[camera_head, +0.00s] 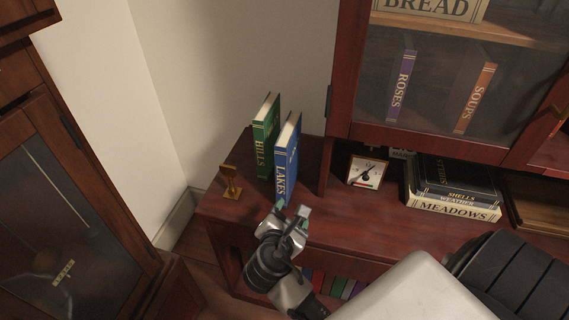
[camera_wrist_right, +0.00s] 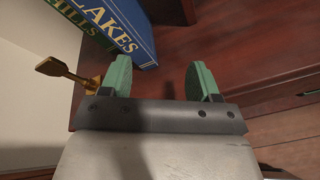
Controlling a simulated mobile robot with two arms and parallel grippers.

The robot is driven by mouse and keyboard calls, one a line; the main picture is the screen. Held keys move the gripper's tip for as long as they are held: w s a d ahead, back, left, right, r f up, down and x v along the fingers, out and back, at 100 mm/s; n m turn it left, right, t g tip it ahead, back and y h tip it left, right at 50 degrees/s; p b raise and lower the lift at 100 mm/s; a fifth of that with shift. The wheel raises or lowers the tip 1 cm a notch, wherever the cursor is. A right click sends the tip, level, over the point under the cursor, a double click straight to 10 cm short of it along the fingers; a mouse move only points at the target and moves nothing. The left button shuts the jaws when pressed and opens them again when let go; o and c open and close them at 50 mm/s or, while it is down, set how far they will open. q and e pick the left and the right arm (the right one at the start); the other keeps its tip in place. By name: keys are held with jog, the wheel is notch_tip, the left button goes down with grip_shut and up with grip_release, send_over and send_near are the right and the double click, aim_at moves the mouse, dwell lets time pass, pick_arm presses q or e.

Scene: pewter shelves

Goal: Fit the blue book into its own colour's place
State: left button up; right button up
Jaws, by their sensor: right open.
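The blue book (camera_head: 287,160), lettered LAKES, stands upright on the reddish wooden cabinet top, just right of a green book (camera_head: 265,137) lettered HILLS. My right gripper (camera_head: 291,214) is in front of and below the blue book's spine, open. In the right wrist view its two green-padded fingers (camera_wrist_right: 160,77) are spread with nothing between them. The blue book (camera_wrist_right: 135,35) shows there beyond the left finger; I cannot tell whether they touch. Several coloured spines (camera_head: 335,286) show on a lower shelf, partly hidden by my arm. My left gripper is not in view.
A small brass stand (camera_head: 231,183) is left of the books, near the cabinet's left edge. A small dial (camera_head: 367,172) and a stack of books (camera_head: 454,203) sit to the right. Purple (camera_head: 402,85) and orange (camera_head: 475,98) books stand behind glass above.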

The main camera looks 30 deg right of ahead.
aim_at(281, 174)
jog(key=w+r+n+t+h, duration=0.1)
jog(key=w+n, duration=0.1)
jog(key=w+d+r+n, duration=0.1)
jog(key=w+r+n, duration=0.1)
jog(key=w, duration=0.1)
jog(key=w+d+r+n+t+h, duration=0.1)
jog(key=w+n, duration=0.1)
jog(key=shift+w+r+t+h, duration=0.2)
jog(key=shift+r+t+h, duration=0.1)
jog(key=shift+r, duration=0.1)
jog(key=x, duration=0.2)
jog(key=f+b+x, duration=0.1)
jog(key=x, duration=0.1)
jog(key=shift+w+d, duration=0.15)
jog(key=shift+w+d+r, duration=0.1)
jog(key=shift+w+d, duration=0.15)
jog(key=shift+d, duration=0.05)
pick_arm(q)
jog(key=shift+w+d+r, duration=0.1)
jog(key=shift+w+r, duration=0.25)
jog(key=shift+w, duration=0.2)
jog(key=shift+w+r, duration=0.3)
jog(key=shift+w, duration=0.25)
pick_arm(e)
jog(key=shift+r, duration=0.1)
grip_shut()
